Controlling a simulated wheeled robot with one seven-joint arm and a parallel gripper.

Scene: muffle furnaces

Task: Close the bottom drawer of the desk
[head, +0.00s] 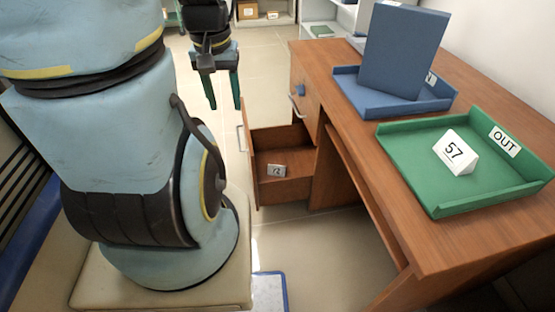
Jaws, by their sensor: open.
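The wooden desk (485,228) stands on the right. Its bottom drawer (285,142) is pulled out toward the left, and its inside shows from above.
A blue tray (385,108) holding an upright blue binder (404,52) and a green OUT tray (455,206) with a 57 sign (455,152) stand on the desktop. An upper drawer handle (296,108) sticks out above the open drawer. Shelves stand behind; floor is clear between.

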